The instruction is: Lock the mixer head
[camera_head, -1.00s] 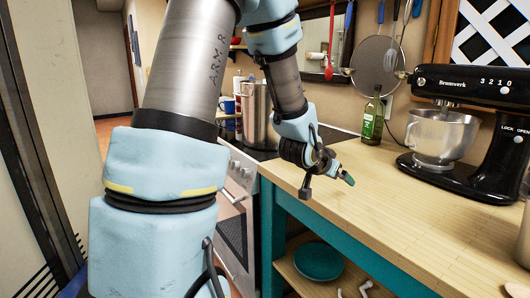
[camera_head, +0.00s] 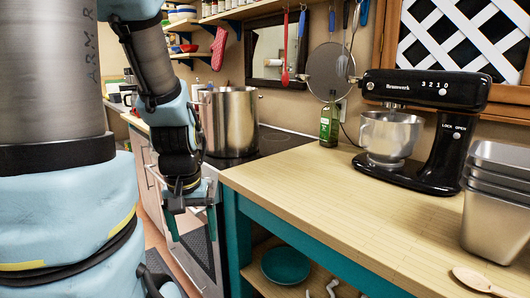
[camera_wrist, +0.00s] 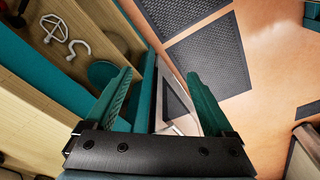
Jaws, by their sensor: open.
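The black stand mixer (camera_head: 425,95) stands on the wooden counter at the right in the head view, with its head level over a steel bowl (camera_head: 390,137). The words LOCK and OPEN show on its neck (camera_head: 453,132); I cannot make out the lever's setting. My gripper (camera_head: 190,235) hangs in front of the stove, left of the counter and well apart from the mixer. Its teal fingers also show in the wrist view (camera_wrist: 160,100), spread with nothing between them. The mixer is not in the wrist view.
Stacked steel containers (camera_head: 498,200) and a wooden spoon (camera_head: 484,281) are at the counter's right. A green bottle (camera_head: 329,122) stands behind, and a steel pot (camera_head: 228,120) is on the stove. The counter (camera_head: 330,195) is clear in front of the mixer.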

